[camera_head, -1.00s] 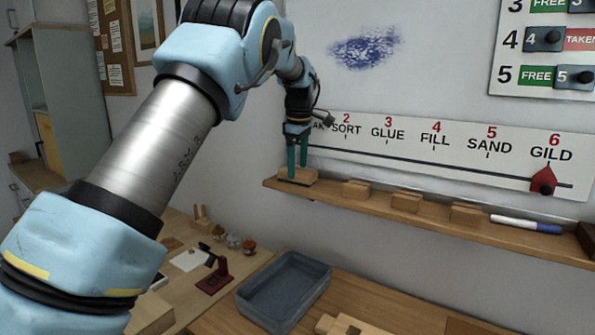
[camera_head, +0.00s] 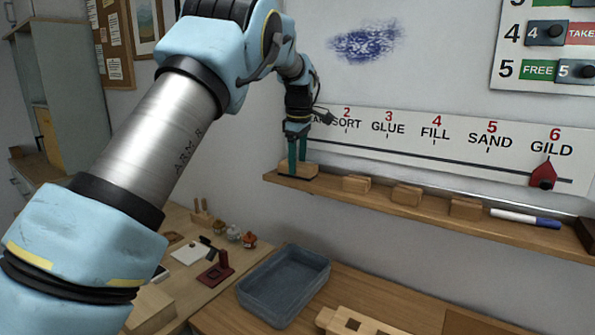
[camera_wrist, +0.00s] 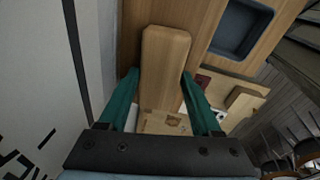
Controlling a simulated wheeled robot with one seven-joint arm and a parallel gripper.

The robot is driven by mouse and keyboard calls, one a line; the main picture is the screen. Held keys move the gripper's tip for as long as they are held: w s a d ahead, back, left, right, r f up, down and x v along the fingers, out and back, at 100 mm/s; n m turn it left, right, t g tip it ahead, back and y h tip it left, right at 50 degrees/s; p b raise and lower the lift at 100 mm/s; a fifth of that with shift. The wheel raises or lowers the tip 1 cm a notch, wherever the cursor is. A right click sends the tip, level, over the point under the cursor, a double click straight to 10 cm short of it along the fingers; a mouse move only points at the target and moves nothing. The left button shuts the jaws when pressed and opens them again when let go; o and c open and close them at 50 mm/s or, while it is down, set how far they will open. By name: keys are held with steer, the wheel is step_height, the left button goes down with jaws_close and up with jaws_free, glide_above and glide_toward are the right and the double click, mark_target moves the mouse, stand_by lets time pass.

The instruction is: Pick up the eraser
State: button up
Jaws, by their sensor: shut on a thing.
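The eraser (camera_head: 299,169) is a light wooden block with a dark underside, at the left end of the wall ledge (camera_head: 420,213). My gripper (camera_head: 297,160) points down at it, with its green fingers on either side. In the wrist view, the eraser (camera_wrist: 165,65) runs lengthwise between the fingers, and my gripper (camera_wrist: 160,88) is shut on it. The eraser is on the ledge or barely above it; I cannot tell which. The fingers hide part of its sides.
Several wooden blocks (camera_head: 406,195) sit along the ledge to the right, then a marker (camera_head: 525,219) and a dark block (camera_head: 587,234). A red pointer (camera_head: 543,176) is on the wall strip. A grey tray (camera_head: 283,286) stands on the table below.

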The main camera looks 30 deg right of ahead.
stand_by(0.3)
steer(key=shift+a+r+b, duration=0.15)
steer(key=shift+r+b, duration=0.1)
steer(key=shift+b, duration=0.5)
jaws_close()
step_height(320, 180, up, 6)
steer(key=shift+r+b, duration=0.15)
steer(key=shift+b, duration=0.7)
steer(key=s+a+b, duration=0.5)
steer(key=a, duration=0.3)
steer(key=s+a+b, duration=0.4)
steer(key=a, duration=0.5)
steer(key=shift+s+b, duration=0.35)
steer(key=shift+a+r, duration=0.1)
